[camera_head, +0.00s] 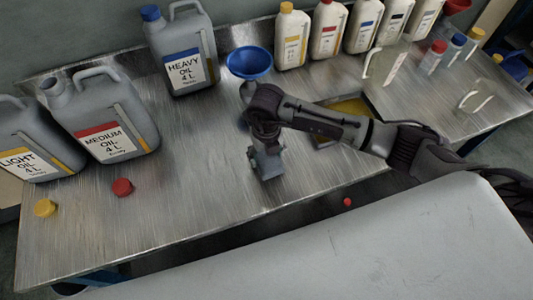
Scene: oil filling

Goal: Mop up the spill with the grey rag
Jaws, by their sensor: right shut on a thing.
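My right arm comes in from the right, and its gripper (266,163) points down at the middle of the metal table. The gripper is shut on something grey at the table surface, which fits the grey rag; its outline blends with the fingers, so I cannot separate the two. I cannot make out a clear spill on the shiny metal. My left gripper is not in view.
Grey oil cans labelled heavy (187,72), medium (108,140) and light (22,165) stand at the left. A blue funnel (249,63) is behind my gripper. Red (122,187) and yellow (46,208) caps lie front left. Several white bottles (292,40) line the back. Bare metal (190,185) lies left of the gripper.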

